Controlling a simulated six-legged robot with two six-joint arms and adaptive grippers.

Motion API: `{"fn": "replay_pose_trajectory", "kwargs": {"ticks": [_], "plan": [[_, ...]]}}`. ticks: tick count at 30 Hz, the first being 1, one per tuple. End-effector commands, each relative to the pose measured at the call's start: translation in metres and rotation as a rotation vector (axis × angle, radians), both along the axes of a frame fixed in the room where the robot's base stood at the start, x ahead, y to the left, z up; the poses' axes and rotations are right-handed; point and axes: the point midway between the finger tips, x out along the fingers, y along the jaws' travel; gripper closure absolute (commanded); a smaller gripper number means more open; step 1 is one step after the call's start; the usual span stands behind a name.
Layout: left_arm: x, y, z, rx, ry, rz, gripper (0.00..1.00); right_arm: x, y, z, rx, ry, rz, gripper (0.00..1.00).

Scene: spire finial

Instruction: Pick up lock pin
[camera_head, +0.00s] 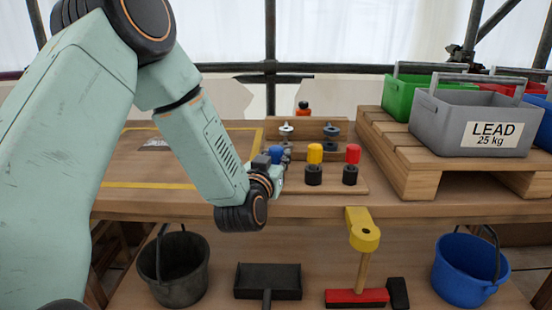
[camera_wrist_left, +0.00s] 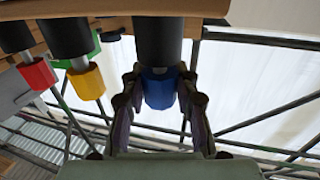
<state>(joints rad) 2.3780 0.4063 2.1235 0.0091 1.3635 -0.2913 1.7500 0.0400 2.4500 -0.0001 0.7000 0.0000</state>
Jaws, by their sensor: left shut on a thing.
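The lock pins stand in a row on a wooden rack, with a blue head (camera_head: 276,154), a yellow head (camera_head: 315,153) and a red head (camera_head: 353,153). My left gripper (camera_head: 280,165) is at the blue-headed pin, partly hidden by my wrist. In the left wrist view, which is upside down, the gripper fingers (camera_wrist_left: 160,98) stand on both sides of the blue head (camera_wrist_left: 158,88) and are shut on it. The pin lines up with its black holder (camera_wrist_left: 157,38) at the rack. The yellow (camera_wrist_left: 86,82) and red (camera_wrist_left: 37,73) heads are beside it. My right gripper is not in view.
A wooden pallet (camera_head: 405,165) at the right bears a grey LEAD crate (camera_head: 450,120) and a green crate (camera_head: 398,100). The table left of the rack has yellow tape lines. A yellow bracket (camera_head: 364,235) hangs at the front edge. Buckets and tools are below.

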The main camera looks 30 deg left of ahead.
Motion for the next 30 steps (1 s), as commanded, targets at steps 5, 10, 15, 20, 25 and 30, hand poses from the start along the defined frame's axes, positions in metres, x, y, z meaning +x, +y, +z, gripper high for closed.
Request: {"fn": "replay_pose_trajectory", "kwargs": {"ticks": [5, 10, 15, 20, 25, 30], "plan": [[0.0, 0.0, -0.001, -0.001, 0.003, 0.0, 1.0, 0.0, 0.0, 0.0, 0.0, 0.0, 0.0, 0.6], [0.0, 0.0, -0.001, -0.001, 0.003, 0.0, 1.0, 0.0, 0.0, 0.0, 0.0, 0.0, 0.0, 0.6], [0.0, 0.0, 0.005, -0.002, 0.002, 0.0, 1.0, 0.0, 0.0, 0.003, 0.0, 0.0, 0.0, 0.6], [0.0, 0.0, 0.034, -0.002, -0.003, 0.001, 1.0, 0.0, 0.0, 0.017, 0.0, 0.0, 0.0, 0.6], [0.0, 0.0, 0.069, -0.001, -0.003, 0.0, 1.0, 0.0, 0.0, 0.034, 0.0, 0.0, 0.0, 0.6], [0.0, 0.0, 0.092, -0.001, 0.0, 0.0, 1.0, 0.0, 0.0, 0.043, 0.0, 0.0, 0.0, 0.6]]}}
